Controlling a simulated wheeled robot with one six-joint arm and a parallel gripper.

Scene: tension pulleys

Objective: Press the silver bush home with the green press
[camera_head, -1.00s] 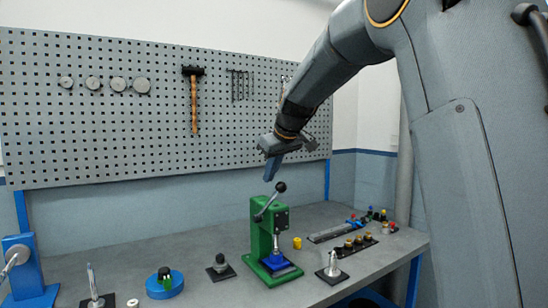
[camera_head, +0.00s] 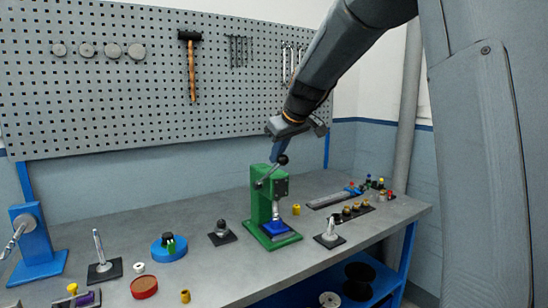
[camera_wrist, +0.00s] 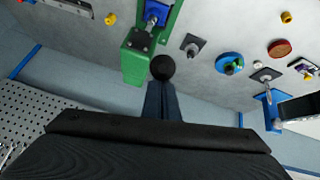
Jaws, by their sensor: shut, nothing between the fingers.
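The green press (camera_head: 262,205) stands upright on the bench, with a lever ending in a black ball knob (camera_head: 282,160) raised at its top. A blue block (camera_head: 276,228) sits on its base under the ram. A small silver piece shows at the blue block in the wrist view (camera_wrist: 152,17); I cannot tell if it is the silver bush or how deep it sits. My gripper (camera_head: 276,157) is shut and empty, pointing down at the knob. In the wrist view its fingertips (camera_wrist: 162,84) are right by the knob (camera_wrist: 163,67); contact is unclear.
Left of the press are a dark-based post (camera_head: 222,234), a blue round stand (camera_head: 169,248) and a blue lever device (camera_head: 33,240). A silver spindle on a plate (camera_head: 329,235) stands to its right. The pegboard (camera_head: 150,90) rises behind the bench.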

